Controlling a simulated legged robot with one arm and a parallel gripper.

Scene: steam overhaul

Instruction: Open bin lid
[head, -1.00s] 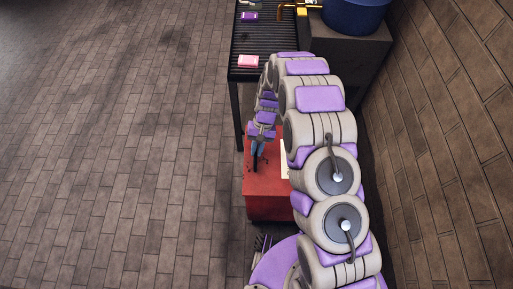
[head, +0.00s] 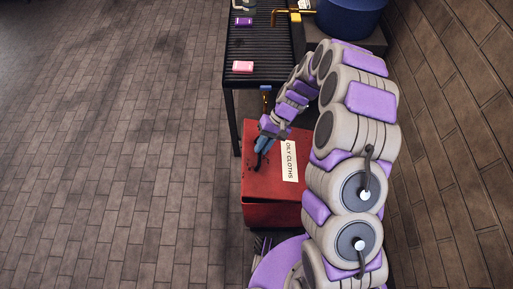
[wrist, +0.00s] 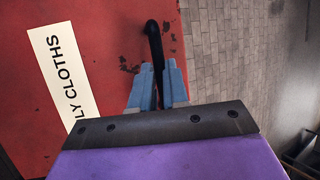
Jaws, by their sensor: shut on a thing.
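The red bin (head: 270,215) stands on the floor below the slatted table. Its red lid (head: 262,182) carries a white "OILY CLOTHS" label (head: 290,161), and the lid looks slightly raised and tilted, with a dark gap along its front edge. My gripper (head: 262,150) is over the lid's upper left part. In the wrist view the blue fingers (wrist: 158,88) are shut on the black lid handle (wrist: 154,42). The inside of the bin is hidden.
The black slatted table (head: 262,70) stands behind the bin, with a pink block (head: 242,67) and a purple block (head: 243,21) on it. A blue tub (head: 350,15) is at the back right. A brick wall (head: 450,120) closes the right side. The paved floor at left is clear.

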